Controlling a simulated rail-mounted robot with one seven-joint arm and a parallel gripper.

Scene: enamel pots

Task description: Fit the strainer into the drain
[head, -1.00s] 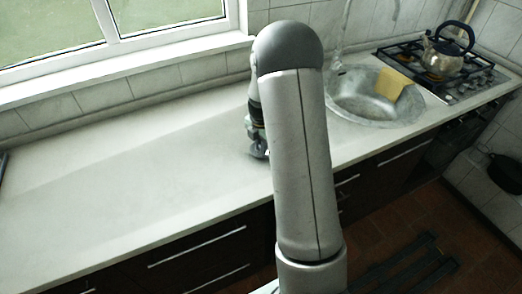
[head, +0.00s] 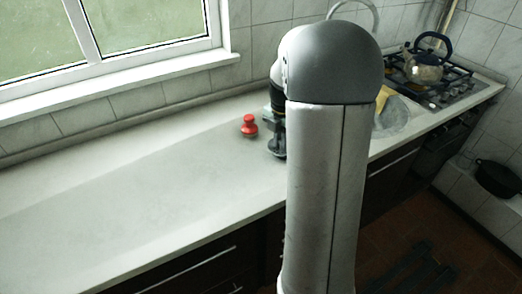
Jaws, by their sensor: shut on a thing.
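My gripper (head: 277,152) hangs low over the worktop, left of my arm link, which partly hides it. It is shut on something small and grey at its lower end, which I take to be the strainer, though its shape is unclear. The sink (head: 391,118) is at the right, with only its right part showing past my arm. The drain is hidden.
A red knobbed object (head: 249,126) stands on the worktop just left of my gripper. A yellow cloth (head: 382,98) hangs at the sink. A kettle (head: 423,68) stands on the hob (head: 455,85). The worktop (head: 120,185) at left is clear.

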